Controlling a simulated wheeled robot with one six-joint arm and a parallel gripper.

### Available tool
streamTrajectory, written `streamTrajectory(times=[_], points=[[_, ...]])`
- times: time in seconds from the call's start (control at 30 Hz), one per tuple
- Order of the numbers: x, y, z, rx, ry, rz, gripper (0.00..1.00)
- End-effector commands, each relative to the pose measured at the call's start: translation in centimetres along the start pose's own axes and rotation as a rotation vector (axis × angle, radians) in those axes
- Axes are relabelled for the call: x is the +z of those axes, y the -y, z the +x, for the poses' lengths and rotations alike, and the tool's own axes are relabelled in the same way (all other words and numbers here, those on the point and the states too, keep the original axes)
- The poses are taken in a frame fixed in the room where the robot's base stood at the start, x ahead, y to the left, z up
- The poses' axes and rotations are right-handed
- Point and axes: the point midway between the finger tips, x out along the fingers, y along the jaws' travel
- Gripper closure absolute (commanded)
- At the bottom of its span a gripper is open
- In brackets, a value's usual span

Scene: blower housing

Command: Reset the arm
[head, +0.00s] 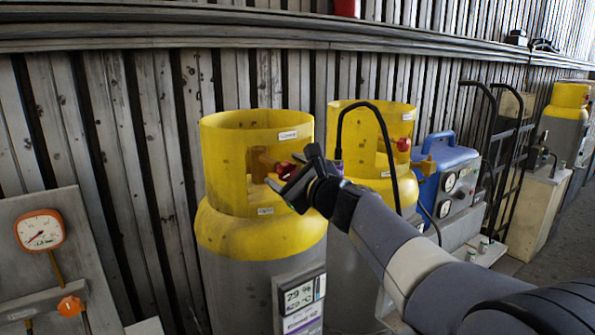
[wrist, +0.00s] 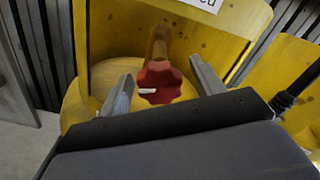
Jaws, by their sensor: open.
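My gripper (head: 284,179) is in front of the opening in the yellow collar of the nearer gas cylinder (head: 255,228). In the wrist view my gripper (wrist: 160,90) is open, with one finger on each side of a red valve knob (wrist: 160,82). The knob has a white mark on its face and sits on a brass stem. I see a gap on both sides, so the fingers do not appear to touch it. In the head view the red knob (head: 287,170) is partly hidden behind my gripper.
A second yellow-topped cylinder (head: 372,150) stands close on the right. Beyond it are a blue machine (head: 447,165) with gauges and a black hand truck (head: 505,150). A panel with an orange gauge (head: 40,230) is at left. A slatted wall (head: 150,110) runs behind.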

Motion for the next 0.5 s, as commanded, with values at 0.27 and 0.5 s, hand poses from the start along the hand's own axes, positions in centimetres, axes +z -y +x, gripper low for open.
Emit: streamTrajectory(times=[0.27, 0.5], points=[[0.38, 0.22, 0.02, 0.001, -0.001, 0.208, 0.37], [0.19, 0.10, 0.01, 0.000, -0.001, 0.324, 0.37]])
